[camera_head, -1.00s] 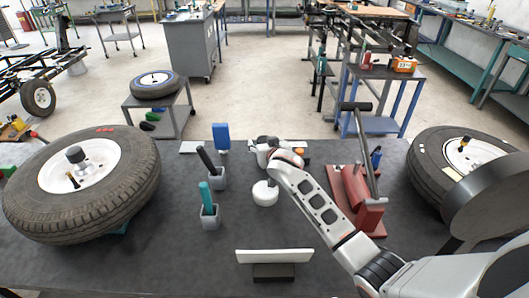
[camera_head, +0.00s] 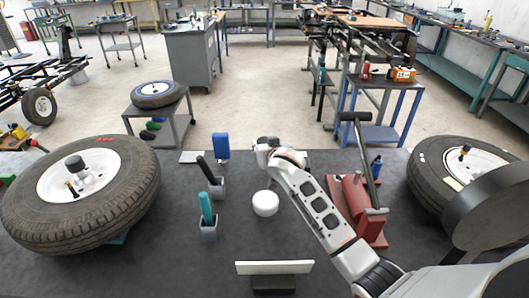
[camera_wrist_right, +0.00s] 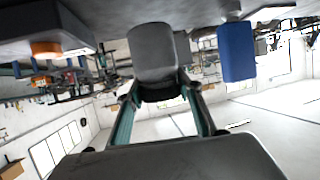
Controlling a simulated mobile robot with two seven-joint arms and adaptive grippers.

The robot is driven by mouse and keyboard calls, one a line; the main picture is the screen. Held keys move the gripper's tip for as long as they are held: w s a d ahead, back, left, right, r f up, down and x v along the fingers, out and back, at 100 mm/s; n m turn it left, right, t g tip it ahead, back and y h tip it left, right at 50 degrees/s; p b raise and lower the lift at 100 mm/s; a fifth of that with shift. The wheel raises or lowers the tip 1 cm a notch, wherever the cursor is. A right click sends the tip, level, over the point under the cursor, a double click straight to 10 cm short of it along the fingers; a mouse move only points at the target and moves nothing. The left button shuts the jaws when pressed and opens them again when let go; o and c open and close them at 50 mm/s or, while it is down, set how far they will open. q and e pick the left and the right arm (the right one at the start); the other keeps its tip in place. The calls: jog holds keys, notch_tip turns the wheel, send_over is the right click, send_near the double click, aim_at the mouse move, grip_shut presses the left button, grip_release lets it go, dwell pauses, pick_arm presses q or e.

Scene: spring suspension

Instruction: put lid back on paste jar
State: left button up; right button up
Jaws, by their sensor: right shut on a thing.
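The white round jar (camera_head: 265,203) stands upright on the dark table, near the middle in the head view. Whether its top is open or covered is too small to tell. My right gripper (camera_head: 262,147) is beyond the jar, near the table's far edge and apart from it. In the right wrist view, the fingers of my right gripper (camera_wrist_right: 161,98) are closed around a dark grey rounded thing (camera_wrist_right: 153,52). I cannot tell whether this is the lid. My right arm hides part of the table behind it. My left gripper is not in view.
Two holders with a dark and a teal handle (camera_head: 206,208) stand left of the jar; a blue block (camera_head: 221,148) stands behind them. A red press (camera_head: 358,208) is to the right. Wheels (camera_head: 85,190) flank the table. A white plate (camera_head: 273,267) stands in front.

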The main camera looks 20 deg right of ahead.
notch_tip(320, 180, up, 16)
jog(key=shift+r, duration=0.2)
dwell(0.5)
